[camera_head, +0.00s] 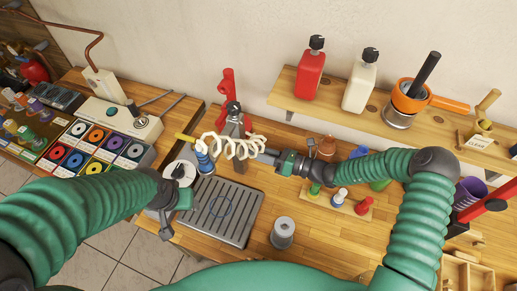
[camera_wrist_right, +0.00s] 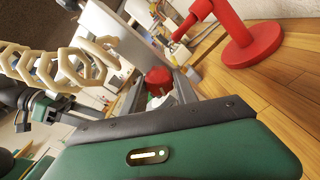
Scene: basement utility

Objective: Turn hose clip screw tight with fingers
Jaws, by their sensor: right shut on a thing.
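The cream coiled hose (camera_head: 235,147) hangs above the back of the ribbed grey tray, with a blue piece (camera_head: 204,160) at its left end. In the right wrist view the coil (camera_wrist_right: 75,65) fills the upper left. My right gripper (camera_head: 266,156) is at the hose's right end. In its wrist view the fingers (camera_wrist_right: 160,92) are shut on a small red knob (camera_wrist_right: 158,76). I cannot make out the hose clip band or whether the knob is its screw. My left gripper (camera_head: 168,212) is low at the tray's left edge; its fingertips are unclear.
The ribbed tray (camera_head: 232,232) lies on the wooden bench. A red stand (camera_head: 228,90) is behind the hose, and a grey cylinder (camera_head: 283,232) is right of the tray. A white round pot (camera_head: 181,170) sits near my left gripper. Bottles (camera_head: 309,75) stand on the shelf.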

